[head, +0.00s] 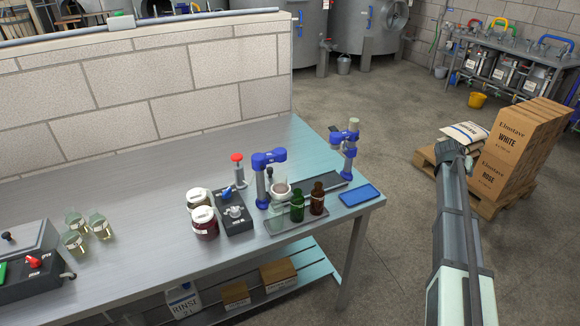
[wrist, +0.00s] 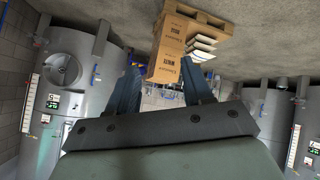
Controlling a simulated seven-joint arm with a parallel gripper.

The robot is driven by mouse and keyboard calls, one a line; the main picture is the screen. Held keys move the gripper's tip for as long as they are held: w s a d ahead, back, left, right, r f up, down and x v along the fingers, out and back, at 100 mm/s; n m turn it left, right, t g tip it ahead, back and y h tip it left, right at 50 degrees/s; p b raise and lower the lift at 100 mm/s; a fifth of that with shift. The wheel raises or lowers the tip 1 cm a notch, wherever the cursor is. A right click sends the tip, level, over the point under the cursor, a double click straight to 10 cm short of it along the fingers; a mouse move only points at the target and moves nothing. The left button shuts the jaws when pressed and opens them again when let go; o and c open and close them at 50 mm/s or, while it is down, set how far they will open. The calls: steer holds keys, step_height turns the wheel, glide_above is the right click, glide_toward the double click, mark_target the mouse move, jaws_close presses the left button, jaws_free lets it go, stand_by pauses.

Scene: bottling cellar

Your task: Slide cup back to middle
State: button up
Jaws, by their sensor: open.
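What looks like the cup (head: 281,191) is a small, clear, pale vessel under the arm of a blue stand (head: 264,160) near the table's right end. The green bottle in front hides part of it, and its exact footing is too small to tell. My gripper (wrist: 163,76) shows in the wrist view with its two dark blue fingers spread apart and nothing between them. It points away from the table, towards stacked cartons. In the head view my arm rises at the right, off the table and well apart from the cup.
A green bottle (head: 297,206) and a brown bottle (head: 317,200) crowd the cup's front and right. Red-filled jars (head: 205,224) and a black valve box (head: 234,218) stand left. A blue tray (head: 360,195) lies near the right edge. The table's middle (head: 140,190) is clear.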

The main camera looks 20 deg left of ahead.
steer(key=s+a+n+g+y, duration=0.1)
steer(key=s+a, duration=0.4)
steer(key=a, duration=0.9)
steer(key=s+a+f+n+g+y, duration=0.1)
steer(key=s+a+y, duration=0.3)
steer(key=a, duration=1.1)
steer(key=s+a+f+g+y, duration=0.1)
steer(key=s+a, duration=0.6)
steer(key=a, duration=0.7)
steer(key=shift+s+a+n+g+y, duration=0.25)
steer(key=shift+a+n+g+y, duration=0.15)
steer(key=shift+g+y, duration=0.45)
steer(key=a+r+g, duration=0.2)
steer(key=a+r, duration=0.5)
steer(key=a, duration=0.4)
steer(key=h, duration=0.1)
glide_toward(270, 168)
steer(key=shift+g, duration=0.35)
step_height(270, 168, down, 9)
steer(key=shift+w+a, duration=0.15)
steer(key=shift+c, duration=0.2)
jaws_close()
